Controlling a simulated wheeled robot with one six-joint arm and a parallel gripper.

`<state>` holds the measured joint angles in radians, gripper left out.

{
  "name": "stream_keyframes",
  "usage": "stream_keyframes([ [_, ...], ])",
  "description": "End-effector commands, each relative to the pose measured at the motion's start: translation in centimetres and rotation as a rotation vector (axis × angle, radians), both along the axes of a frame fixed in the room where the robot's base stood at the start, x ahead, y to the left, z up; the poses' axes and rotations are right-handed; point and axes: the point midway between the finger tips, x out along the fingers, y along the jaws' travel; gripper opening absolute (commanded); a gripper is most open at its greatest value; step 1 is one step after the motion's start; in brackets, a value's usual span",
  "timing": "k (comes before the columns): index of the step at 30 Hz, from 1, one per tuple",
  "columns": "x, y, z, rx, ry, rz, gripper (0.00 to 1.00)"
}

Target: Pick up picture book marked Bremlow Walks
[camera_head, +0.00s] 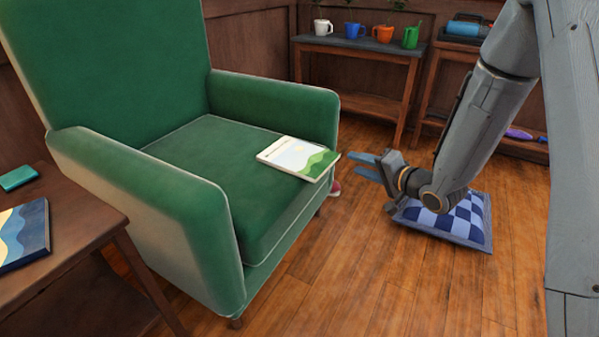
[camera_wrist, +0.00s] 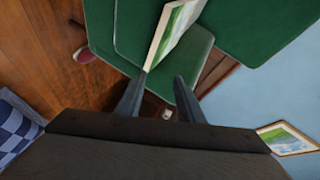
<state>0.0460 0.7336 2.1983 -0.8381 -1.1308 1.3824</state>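A thin picture book (camera_head: 298,158) with a white and green cover lies flat on the green armchair's seat, its right corner reaching the seat's front edge. Its title is too small to read. My gripper (camera_head: 368,165) is just right of the book, apart from it, with its fingers pointing toward it. In the wrist view, my gripper (camera_wrist: 157,88) shows two separated fingers with nothing between them. The book (camera_wrist: 172,32) also shows there, seen at a steep slant, with its near corner just beyond the left fingertip.
The armchair (camera_head: 215,165) has raised arms beside the seat. A table (camera_head: 85,225) at left holds a blue book (camera_head: 22,235) and a teal item (camera_head: 18,178). A checked cushion (camera_head: 455,218) lies below my arm. Mugs (camera_head: 383,33) stand on a back shelf.

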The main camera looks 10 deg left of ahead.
Motion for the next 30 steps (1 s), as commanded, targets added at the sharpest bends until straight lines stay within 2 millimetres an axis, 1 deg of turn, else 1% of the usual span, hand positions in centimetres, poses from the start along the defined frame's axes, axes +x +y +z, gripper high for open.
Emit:
stream_keyframes([
  [1, 0.4, 0.8, -2.4, 0.069, 0.007, 0.023, 0.34],
  [3, 0.4, 1.8, -3.7, 0.165, 0.015, 0.056, 0.34],
  [6, 0.1, 2.8, -5.0, 0.283, 0.032, 0.102, 0.34],
  [9, -0.1, 3.4, -5.8, 0.37, 0.049, 0.136, 0.34],
  [13, -0.5, 3.9, -6.3, 0.435, 0.065, 0.164, 0.34],
  [16, -0.3, 4.4, -6.3, 0.45, 0.067, 0.172, 0.34],
  [21, 0.8, 5.8, -6.3, 0.453, 0.067, 0.174, 0.34],
  [26, 1.4, 6.3, -6.2, 0.45, 0.067, 0.171, 0.34],
  [30, 2.4, 7.0, -6.3, 0.451, 0.065, 0.173, 0.34],
])
